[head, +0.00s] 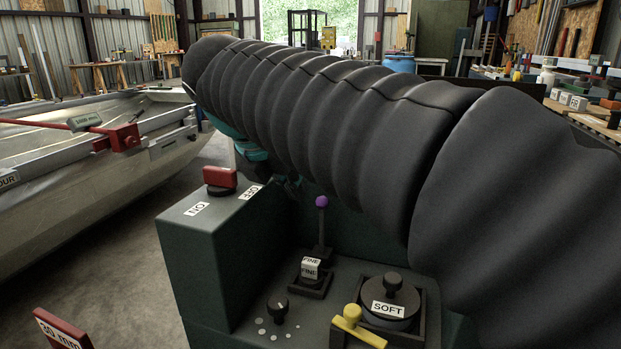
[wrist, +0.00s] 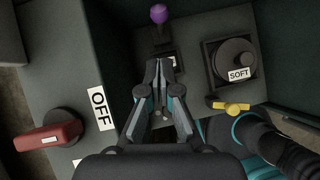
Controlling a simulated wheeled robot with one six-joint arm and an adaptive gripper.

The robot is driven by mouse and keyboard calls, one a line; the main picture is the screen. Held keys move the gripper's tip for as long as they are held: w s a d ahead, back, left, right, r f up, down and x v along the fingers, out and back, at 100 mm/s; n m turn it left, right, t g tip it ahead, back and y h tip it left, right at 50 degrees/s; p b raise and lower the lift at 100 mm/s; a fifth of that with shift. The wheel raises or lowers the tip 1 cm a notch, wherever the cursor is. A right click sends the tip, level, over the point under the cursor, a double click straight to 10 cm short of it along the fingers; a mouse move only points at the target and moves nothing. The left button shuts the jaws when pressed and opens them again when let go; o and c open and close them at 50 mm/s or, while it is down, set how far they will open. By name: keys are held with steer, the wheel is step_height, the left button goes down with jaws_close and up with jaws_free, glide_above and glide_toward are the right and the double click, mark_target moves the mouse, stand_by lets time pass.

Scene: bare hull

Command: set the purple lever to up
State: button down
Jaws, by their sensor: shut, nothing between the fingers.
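The purple lever is a round purple knob (head: 322,201) on a dark stem that rises from a slotted base on the green console. In the head view its stem stands nearly upright. The knob also shows at the top of the wrist view (wrist: 158,14). My gripper (wrist: 163,66) is shut and empty, with its tips pointing towards the lever's base. In the head view my black-sleeved arm hides most of the gripper.
A red switch (head: 220,178) sits on the raised left block. A dial marked SOFT (head: 388,309), a yellow handle (head: 357,328), a small black knob (head: 278,307) and a FINE label block (head: 310,268) crowd the lower panel. A boat hull (head: 90,200) stands at left.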

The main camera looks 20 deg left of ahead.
mark_target(318, 206)
steer(key=shift+w+d+f+b, duration=0.25)
steer(key=shift+w+f, duration=0.5)
steer(key=shift+w, duration=0.2)
steer(key=shift+w+d+f+b, duration=0.1)
steer(key=shift+w+d+f, duration=0.15)
steer(key=shift+w+f, duration=0.6)
steer(key=shift+w+d+f+b, duration=0.25)
steer(key=shift+w+f, duration=0.4)
steer(key=shift+w, duration=0.35)
steer(key=shift+r, duration=0.1)
